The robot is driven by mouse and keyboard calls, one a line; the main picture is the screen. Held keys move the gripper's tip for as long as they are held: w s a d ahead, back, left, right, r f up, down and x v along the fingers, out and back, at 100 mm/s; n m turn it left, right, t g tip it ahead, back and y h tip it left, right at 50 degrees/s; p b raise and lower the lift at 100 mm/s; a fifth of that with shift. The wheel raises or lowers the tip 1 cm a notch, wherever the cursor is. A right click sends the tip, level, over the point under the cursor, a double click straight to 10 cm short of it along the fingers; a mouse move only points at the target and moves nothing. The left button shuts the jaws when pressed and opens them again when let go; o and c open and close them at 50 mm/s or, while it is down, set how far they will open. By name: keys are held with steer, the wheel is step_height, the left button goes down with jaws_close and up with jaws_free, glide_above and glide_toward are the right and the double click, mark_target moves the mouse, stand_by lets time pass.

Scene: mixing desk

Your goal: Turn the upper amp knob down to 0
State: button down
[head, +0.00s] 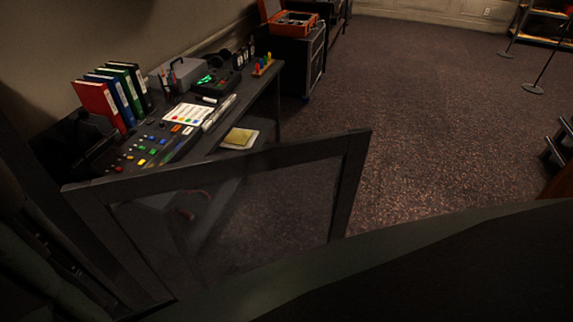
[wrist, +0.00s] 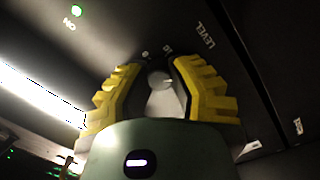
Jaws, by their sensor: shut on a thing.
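In the wrist view my gripper (wrist: 158,70) has its two yellow ridged fingers on either side of a small grey knob (wrist: 160,82) on a dark panel (wrist: 130,28). The fingers are closed on the knob, one on its left and one on its right. The word LEVEL and small scale marks are printed on the panel just beyond the knob. My gripper's body hides the near side, and the knob's pointer cannot be read. I cannot make out the amp knob or my gripper in the head view.
A green light (wrist: 77,11) glows on the panel, and a bright strip (wrist: 40,95) lies at left. In the head view a desk (head: 262,88) holds binders (head: 98,103) and button consoles. A dark-framed panel (head: 353,180) stands in front. Carpeted floor is open at right.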

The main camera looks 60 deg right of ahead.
steer(key=shift+f, duration=0.35)
steer(key=c, duration=1.1)
jaws_free()
steer(key=o, duration=0.3)
steer(key=shift+d+r, duration=0.1)
steer(key=shift+r, duration=0.15)
steer(key=shift+o, duration=0.2)
steer(key=shift+s, duration=0.1)
steer(key=s+d, duration=0.1)
steer(key=s, duration=0.6)
steer(key=shift+s+d, duration=0.15)
